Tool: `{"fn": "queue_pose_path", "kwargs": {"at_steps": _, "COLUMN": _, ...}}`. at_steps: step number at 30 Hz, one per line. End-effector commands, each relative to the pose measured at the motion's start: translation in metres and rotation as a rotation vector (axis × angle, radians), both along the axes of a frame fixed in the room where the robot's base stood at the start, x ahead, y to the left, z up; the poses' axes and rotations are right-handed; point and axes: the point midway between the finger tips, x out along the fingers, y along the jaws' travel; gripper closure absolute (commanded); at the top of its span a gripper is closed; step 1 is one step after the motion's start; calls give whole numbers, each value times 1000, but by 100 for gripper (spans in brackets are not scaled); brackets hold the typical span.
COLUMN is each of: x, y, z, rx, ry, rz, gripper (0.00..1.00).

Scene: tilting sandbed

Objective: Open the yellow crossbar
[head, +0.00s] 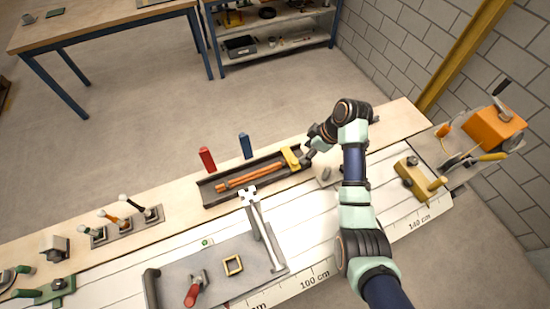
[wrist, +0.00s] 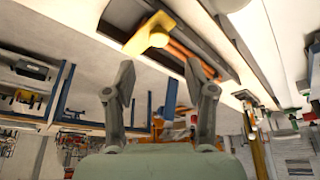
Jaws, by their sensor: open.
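The yellow crossbar (head: 291,158) lies across the right end of a long dark trough (head: 210,199) that holds an orange rod (head: 248,180). In the wrist view, the crossbar (wrist: 150,36) shows just beyond my fingertips, between their lines, with a rounded yellow knob on it. My gripper (head: 309,154) is close to the right of the crossbar in the head view. In the wrist view, my gripper (wrist: 159,65) has its two fingers spread wide with nothing between them. I cannot tell whether a finger touches the crossbar.
A red block (head: 207,158) and a blue block (head: 245,146) stand behind the trough. A grey tilted plate (head: 165,280) with a red handle is in front. A yellow clamp (head: 420,178) and an orange machine (head: 494,128) stand to the right.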

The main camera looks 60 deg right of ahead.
Motion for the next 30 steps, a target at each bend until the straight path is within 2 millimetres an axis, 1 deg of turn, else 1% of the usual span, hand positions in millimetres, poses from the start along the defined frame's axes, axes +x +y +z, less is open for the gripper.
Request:
{"fn": "queue_pose_path", "kwargs": {"at_steps": 5, "x": 8, "y": 3, "z": -24, "rx": 3, "ry": 3, "rz": 0, "gripper": 45}}
{"fn": "queue_pose_path", "kwargs": {"at_steps": 9, "x": 19, "y": 5, "z": -50, "rx": 2, "ry": 2, "rz": 1, "gripper": 45}}
{"fn": "queue_pose_path", "kwargs": {"at_steps": 12, "x": 25, "y": 6, "z": -64, "rx": 1, "ry": 2, "rz": 0, "gripper": 45}}
{"fn": "queue_pose_path", "kwargs": {"at_steps": 16, "x": 29, "y": 6, "z": -73, "rx": 0, "ry": 1, "rz": 0, "gripper": 45}}
{"fn": "queue_pose_path", "kwargs": {"at_steps": 23, "x": 30, "y": 6, "z": -74, "rx": -2, "ry": 1, "rz": -2, "gripper": 45}}
{"fn": "queue_pose_path", "kwargs": {"at_steps": 24, "x": 30, "y": 6, "z": -74, "rx": -2, "ry": 1, "rz": -2, "gripper": 46}}
{"fn": "queue_pose_path", "kwargs": {"at_steps": 29, "x": 30, "y": 6, "z": -74, "rx": -2, "ry": 1, "rz": -2, "gripper": 73}}
{"fn": "queue_pose_path", "kwargs": {"at_steps": 30, "x": 30, "y": 6, "z": -74, "rx": -2, "ry": 1, "rz": -2, "gripper": 80}}
